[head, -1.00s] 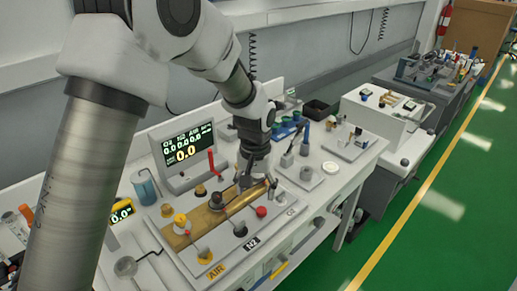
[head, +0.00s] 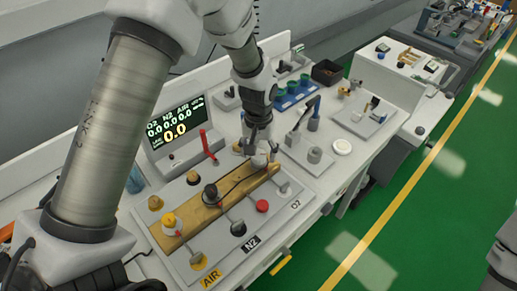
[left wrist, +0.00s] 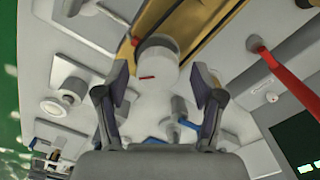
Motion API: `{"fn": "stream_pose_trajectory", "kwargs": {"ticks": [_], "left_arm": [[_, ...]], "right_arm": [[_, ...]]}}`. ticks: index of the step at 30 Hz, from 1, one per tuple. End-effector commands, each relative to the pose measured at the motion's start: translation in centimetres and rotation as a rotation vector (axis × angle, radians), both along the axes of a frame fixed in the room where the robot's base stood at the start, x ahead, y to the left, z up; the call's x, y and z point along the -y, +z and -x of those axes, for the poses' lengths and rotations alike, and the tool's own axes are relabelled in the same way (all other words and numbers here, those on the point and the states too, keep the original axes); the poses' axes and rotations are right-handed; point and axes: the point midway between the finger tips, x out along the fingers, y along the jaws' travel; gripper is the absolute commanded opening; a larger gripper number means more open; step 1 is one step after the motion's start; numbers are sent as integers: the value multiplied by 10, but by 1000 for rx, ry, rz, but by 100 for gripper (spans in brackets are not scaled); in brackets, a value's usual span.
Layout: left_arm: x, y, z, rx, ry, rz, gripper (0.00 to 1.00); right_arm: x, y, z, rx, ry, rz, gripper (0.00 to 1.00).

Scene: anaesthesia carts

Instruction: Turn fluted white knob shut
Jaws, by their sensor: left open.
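The fluted white knob (head: 259,161) stands at the far right end of the brass block, on the O2 side of the panel. In the left wrist view the knob (left wrist: 157,62) is a pale round cylinder with a small red mark. My left gripper (head: 257,150) is right over the knob and partly hides it in the head view. In the left wrist view its fingers (left wrist: 159,86) are apart, one on each side of the knob, with gaps showing. My right gripper is out of view.
A yellow knob (head: 171,222) and a black knob (head: 211,193) stand along the brass block (head: 190,216). A red lever (head: 207,145) rises close to my left gripper, before the display (head: 179,128). A red knob (head: 262,206) sits in front.

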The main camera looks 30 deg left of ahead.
Motion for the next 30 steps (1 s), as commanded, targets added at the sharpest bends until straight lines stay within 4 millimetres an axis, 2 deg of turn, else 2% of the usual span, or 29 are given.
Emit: {"fn": "stream_pose_trajectory", "kwargs": {"ticks": [4,5,9,10,20,30], "left_arm": [[0,0,0,1,0,0,68],[0,0,0,1,0,0,64],[0,0,0,0,0,0,15],[0,0,0,0,0,0,8],[0,0,0,0,-17,0,8],[0,1,0,0,-175,1,8]], "right_arm": [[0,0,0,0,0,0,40],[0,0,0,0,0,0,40],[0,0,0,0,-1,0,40],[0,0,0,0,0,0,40],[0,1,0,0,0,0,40],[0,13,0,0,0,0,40]]}}
